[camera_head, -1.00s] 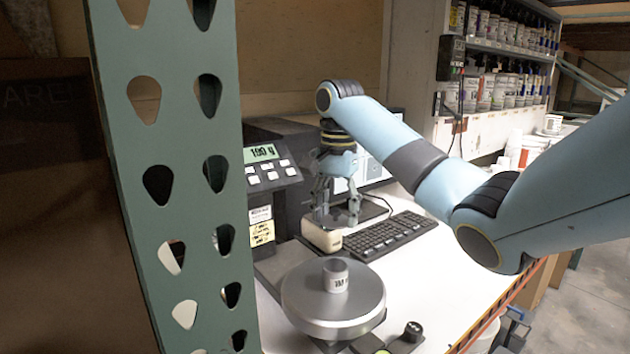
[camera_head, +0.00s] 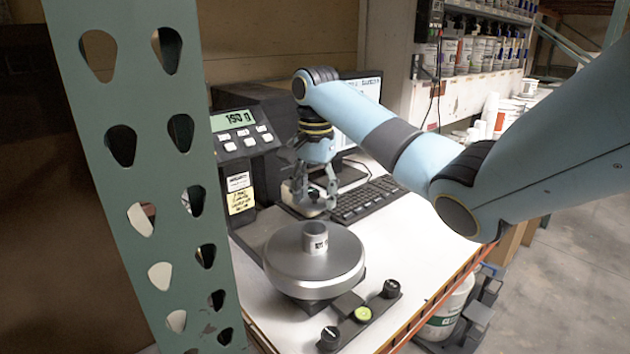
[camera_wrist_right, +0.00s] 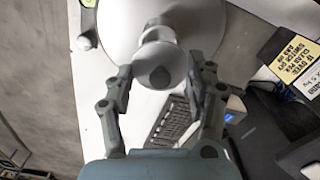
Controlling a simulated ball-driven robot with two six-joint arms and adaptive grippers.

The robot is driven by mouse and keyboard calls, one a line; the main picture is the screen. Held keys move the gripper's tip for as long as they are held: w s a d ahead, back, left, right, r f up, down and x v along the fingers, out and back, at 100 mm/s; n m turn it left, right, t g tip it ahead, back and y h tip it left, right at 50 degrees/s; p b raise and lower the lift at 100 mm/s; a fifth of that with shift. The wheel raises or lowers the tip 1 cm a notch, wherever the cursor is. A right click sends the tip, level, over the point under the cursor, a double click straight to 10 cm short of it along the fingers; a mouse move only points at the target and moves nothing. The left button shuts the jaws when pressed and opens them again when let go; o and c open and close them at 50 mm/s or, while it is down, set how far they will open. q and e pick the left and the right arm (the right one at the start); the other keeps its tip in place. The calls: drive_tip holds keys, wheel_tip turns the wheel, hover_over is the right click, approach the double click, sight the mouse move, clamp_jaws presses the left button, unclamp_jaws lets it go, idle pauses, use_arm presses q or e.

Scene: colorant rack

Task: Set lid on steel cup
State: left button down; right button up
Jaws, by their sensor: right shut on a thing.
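The steel cup (camera_head: 315,238) is a small silver cylinder with a printed label, standing upright on the round grey scale pan (camera_head: 322,270). My right gripper (camera_head: 312,202) is above and behind the cup in the head view. In the right wrist view the gripper (camera_wrist_right: 160,72) is shut on a round, pale lid (camera_wrist_right: 160,62) with a dark spot in its middle. The cup's rim (camera_wrist_right: 157,34) shows beyond the lid, over the pan (camera_wrist_right: 120,25). The lid is too small to make out in the head view. My left gripper is not in view.
The scale display (camera_head: 235,120) and keyboard (camera_head: 365,200) are behind. A beige box (camera_head: 290,200) sits partly behind the gripper. A black bar with knobs and a green button (camera_head: 363,314) lies in front of the pan. A green perforated post (camera_head: 130,180) stands at left.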

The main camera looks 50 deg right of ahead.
drive_tip(key=shift+f, duration=2.45)
drive_tip(key=shift+f, duration=0.45)
drive_tip(key=o, duration=1.2)
wheel_tip(320, 180, up, 8)
drive_tip(key=shift+f, duration=0.25)
